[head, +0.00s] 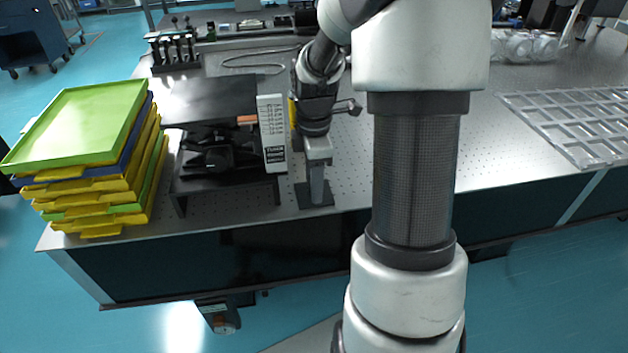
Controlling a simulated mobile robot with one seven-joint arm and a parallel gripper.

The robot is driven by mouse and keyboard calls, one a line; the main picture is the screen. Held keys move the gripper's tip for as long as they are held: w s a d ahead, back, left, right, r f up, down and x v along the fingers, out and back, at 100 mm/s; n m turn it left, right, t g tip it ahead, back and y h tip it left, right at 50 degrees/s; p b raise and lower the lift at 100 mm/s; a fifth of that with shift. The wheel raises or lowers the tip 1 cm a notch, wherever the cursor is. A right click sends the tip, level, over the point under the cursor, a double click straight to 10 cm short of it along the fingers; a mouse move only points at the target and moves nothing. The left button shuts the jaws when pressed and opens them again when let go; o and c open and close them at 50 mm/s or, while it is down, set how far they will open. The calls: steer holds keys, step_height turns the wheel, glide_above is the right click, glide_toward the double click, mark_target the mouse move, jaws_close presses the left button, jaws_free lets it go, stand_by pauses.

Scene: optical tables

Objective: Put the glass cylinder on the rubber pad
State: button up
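My gripper (318,158) points down near the front edge of the optical table, left of my large white arm link. Below its palm is a narrow grey upright shape, reaching down to a small dark square pad (303,196) on the table. This pad looks like the rubber pad. I cannot tell whether the grey shape is the glass cylinder, my fingers, or both together. Its lower end appears at the pad, but contact is unclear. The finger opening is too small to make out.
A white labelled box (272,133) stands close left of my gripper, beside a black raised platform (205,100). Stacked green and yellow trays (85,125) sit at the left. A clear compartment tray (580,125) and glassware (525,46) are at the right. Perforated table is free between.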

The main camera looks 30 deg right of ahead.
steer(key=shift+r, duration=0.1)
step_height(320, 180, up, 12)
steer(key=p, duration=0.3)
